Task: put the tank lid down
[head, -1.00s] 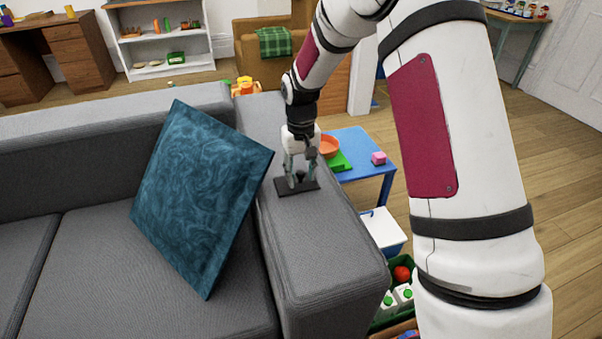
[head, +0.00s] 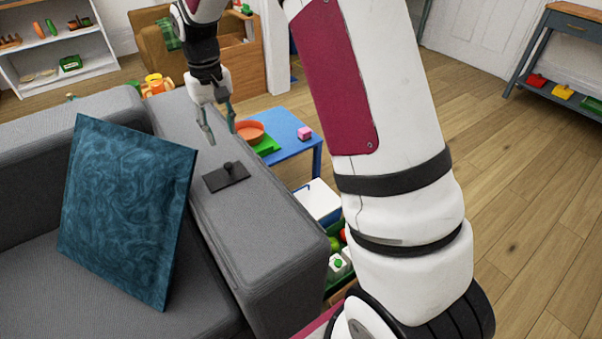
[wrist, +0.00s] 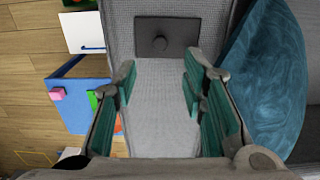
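The tank lid (head: 227,176) is a dark flat rectangular plate with a round knob on top. It lies flat on the arm of the grey sofa (head: 262,231). In the wrist view the lid (wrist: 180,43) is beyond the fingertips, with its knob in full view. My gripper (head: 218,137) is open and empty above the sofa arm, behind the lid and apart from it. Its two teal-padded fingers (wrist: 160,90) stand wide apart in the wrist view, with only sofa fabric between them.
A teal cushion (head: 125,210) leans on the sofa left of the lid. A blue table (head: 288,140) with an orange bowl (head: 250,131) and a pink block (head: 305,133) stands right of the sofa arm. A white-lidded bin (head: 317,202) is beside it. Open wooden floor lies at right.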

